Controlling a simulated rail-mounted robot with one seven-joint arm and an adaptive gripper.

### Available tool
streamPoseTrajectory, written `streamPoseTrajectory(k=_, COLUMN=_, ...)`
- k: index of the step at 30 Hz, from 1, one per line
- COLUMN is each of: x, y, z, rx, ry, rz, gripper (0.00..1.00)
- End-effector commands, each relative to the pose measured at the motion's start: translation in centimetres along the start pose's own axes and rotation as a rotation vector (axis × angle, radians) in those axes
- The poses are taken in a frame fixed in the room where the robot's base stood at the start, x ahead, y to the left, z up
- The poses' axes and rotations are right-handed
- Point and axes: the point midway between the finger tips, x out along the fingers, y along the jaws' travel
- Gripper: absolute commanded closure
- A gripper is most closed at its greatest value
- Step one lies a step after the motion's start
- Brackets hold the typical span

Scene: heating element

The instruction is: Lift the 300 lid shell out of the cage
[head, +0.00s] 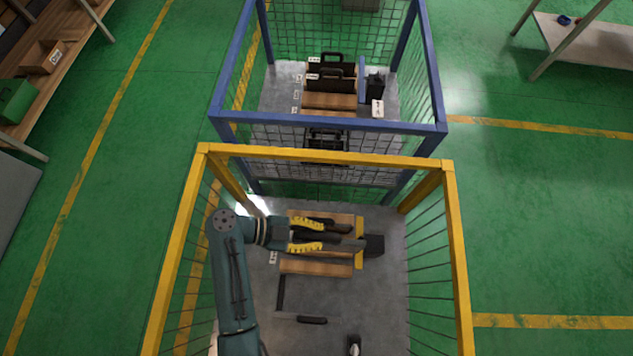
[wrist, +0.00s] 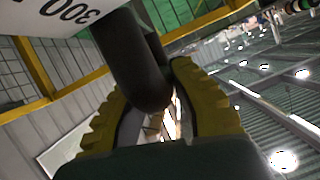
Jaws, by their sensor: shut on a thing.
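My gripper (head: 325,235) is inside the yellow cage (head: 325,155), over wooden blocks (head: 316,267). In the wrist view, my gripper (wrist: 150,88) has its two yellow ribbed fingers closed around a thick dark handle (wrist: 130,50). A white plate marked 300 (wrist: 60,14) shows upside down beside the handle, at the top left. The handle appears to belong to the 300 lid shell. In the head view my gripper and arm hide much of the shell, and I cannot tell whether it touches the blocks.
Yellow rails and mesh walls surround the arm. A dark bar (head: 312,320) lies on the cage floor in front. A blue cage (head: 330,122) stands just behind, with dark handled parts (head: 331,74) on wooden blocks.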

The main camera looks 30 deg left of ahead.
Motion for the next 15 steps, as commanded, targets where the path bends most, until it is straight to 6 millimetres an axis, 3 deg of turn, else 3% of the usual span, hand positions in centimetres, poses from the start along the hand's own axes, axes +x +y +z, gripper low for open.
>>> streamPoseTrajectory(k=1, x=-0.6, y=-0.5, z=-1.5, rx=0.005, ry=0.001, rz=-0.002, gripper=1.00)
streamPoseTrajectory(k=15, x=-2.8, y=-1.6, z=-6.9, rx=0.005, ry=0.002, rz=-0.002, gripper=1.00)
